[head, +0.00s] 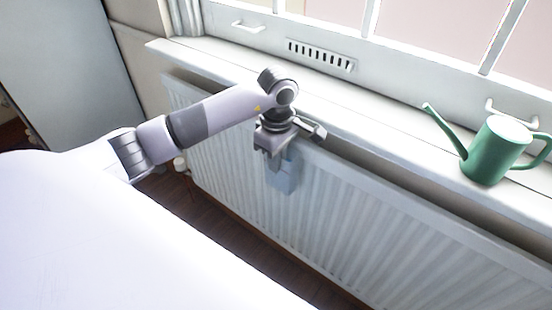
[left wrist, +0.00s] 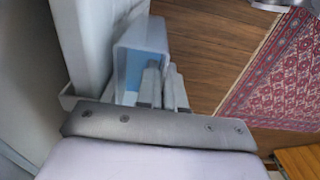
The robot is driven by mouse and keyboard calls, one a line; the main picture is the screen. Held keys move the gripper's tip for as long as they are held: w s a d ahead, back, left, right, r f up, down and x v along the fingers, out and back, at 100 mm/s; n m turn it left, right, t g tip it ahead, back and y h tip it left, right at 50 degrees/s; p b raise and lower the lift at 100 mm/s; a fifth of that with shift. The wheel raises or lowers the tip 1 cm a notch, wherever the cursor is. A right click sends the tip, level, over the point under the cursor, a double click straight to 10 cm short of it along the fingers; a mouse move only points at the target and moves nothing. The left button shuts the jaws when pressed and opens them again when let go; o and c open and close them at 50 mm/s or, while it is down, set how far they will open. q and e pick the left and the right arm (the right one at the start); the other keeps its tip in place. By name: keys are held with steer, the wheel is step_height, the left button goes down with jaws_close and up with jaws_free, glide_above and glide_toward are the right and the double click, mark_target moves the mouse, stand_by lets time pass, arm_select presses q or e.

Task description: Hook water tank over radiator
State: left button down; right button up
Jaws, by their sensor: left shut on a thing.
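The water tank (head: 282,176) is a small pale blue-grey box at the front face of the white ribbed radiator (head: 350,205), near its top edge. My left gripper (head: 276,150) points down over the radiator's top and is shut on the tank. In the left wrist view the tank (left wrist: 141,48) shows as an open-topped box with blue inside, and the gripper fingers (left wrist: 162,88) are at its near wall. The radiator (left wrist: 88,40) is close on its left. Whether the hook bears on the radiator's top is hidden. My right gripper is not in view.
A white windowsill (head: 370,120) runs above and behind the radiator. A green watering can (head: 494,150) stands on it at the right. A white surface (head: 120,240) fills the lower left. The left wrist view shows wooden floor (left wrist: 215,50) and a red patterned rug (left wrist: 280,75).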

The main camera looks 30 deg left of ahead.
arm_select(q)
steer(key=c, duration=1.2)
jaws_free()
